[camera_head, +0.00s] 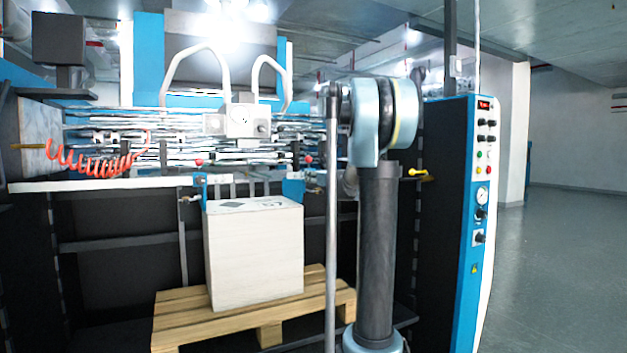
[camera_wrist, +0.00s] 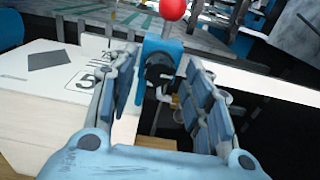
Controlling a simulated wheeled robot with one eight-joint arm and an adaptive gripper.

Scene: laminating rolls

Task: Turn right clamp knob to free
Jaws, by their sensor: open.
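In the wrist view, a black knob (camera_wrist: 158,72) sits on the face of a blue clamp (camera_wrist: 157,47), with a red ball (camera_wrist: 173,8) above it. My gripper (camera_wrist: 160,80) is open, with one finger on each side of the knob. I cannot tell whether either finger touches it. In the head view, the right blue clamp (camera_head: 293,188) shows beside the upper right corner of the white stack, near a red ball (camera_head: 308,159). My arm stands just right of it, and my gripper is hidden there.
The white stack (camera_head: 253,258) stands on a wooden pallet (camera_head: 200,315). Another blue clamp (camera_head: 200,188) is at its upper left. A pale rail (camera_head: 100,184) crosses the machine front. A control panel (camera_head: 482,200) stands at right, with open floor (camera_head: 570,260) beyond.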

